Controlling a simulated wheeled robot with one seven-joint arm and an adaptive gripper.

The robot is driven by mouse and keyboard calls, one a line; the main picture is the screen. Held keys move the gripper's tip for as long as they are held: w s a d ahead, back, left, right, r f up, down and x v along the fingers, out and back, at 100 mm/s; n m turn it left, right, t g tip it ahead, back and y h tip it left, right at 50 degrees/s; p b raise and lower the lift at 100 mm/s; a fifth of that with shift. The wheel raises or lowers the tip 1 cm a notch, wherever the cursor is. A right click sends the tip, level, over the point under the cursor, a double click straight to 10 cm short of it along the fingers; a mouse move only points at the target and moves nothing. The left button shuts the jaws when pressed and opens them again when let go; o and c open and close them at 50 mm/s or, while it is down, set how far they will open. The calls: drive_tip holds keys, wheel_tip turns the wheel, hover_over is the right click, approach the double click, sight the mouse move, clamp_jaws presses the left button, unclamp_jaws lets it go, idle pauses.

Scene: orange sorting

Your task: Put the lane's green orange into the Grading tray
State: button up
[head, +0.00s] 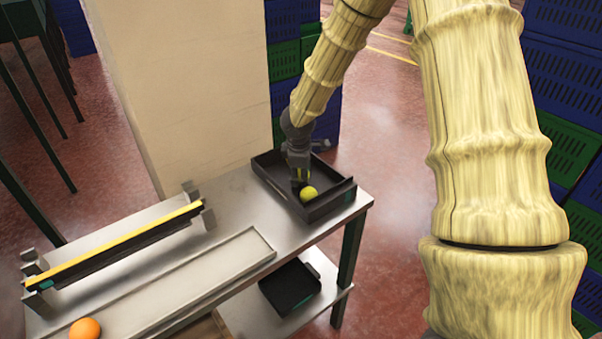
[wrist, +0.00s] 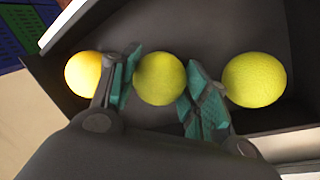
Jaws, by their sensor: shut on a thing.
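My gripper (head: 298,182) is over and within the black tray (head: 262,172) at the far end of the table. In the wrist view its teal-padded fingers (wrist: 160,88) are shut on a green orange (wrist: 159,78), inside the tray walls. Another green orange (wrist: 254,80) lies to the right of the fingers, and a yellow-orange fruit (wrist: 83,74) to the left, close to the left finger. In the head view one yellow-green fruit (head: 310,194) shows beside the gripper; the others are hidden. I cannot tell whether the held fruit touches the tray floor.
The lane (head: 215,270) is a shallow pale channel along the table, with an orange (head: 85,328) at its near end. A yellow-topped rail (head: 120,243) stands to its left. A second black tray (head: 290,287) sits on the lower shelf. A pale pillar (head: 185,90) stands behind the table.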

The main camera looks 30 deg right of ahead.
drive_tip(key=shift+f, duration=0.15)
drive_tip(key=o, duration=1)
drive_tip(key=shift+o, duration=0.2)
drive_tip(key=b+v, duration=0.1)
drive_tip(key=v, duration=1.1)
